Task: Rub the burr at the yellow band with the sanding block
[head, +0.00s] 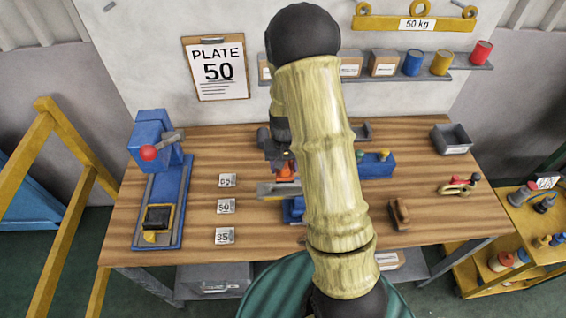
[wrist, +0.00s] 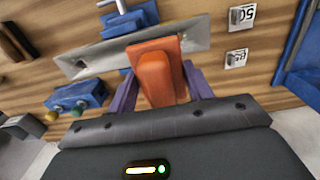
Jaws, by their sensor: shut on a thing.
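My gripper (wrist: 160,80) is shut on an orange block (wrist: 157,68), which I take for the sanding block; the block also shows in the head view (head: 287,172). It is over the middle of a flat grey metal strip (wrist: 88,62), also in the head view (head: 266,188). Whether block and strip touch I cannot tell. A blue vise (wrist: 130,20) is at the strip's middle; it shows partly behind my arm in the head view (head: 293,210). I cannot make out the burr or a yellow band on the strip; my arm and the block hide part of it.
Number plates (head: 226,206) lie left of the strip, beside a blue fixture (head: 182,205) with a red knob. A blue block with knobs (head: 378,164), a brown wooden tool (head: 399,212), a red-handled clamp (head: 460,186) and a grey bin (head: 452,138) are to the right.

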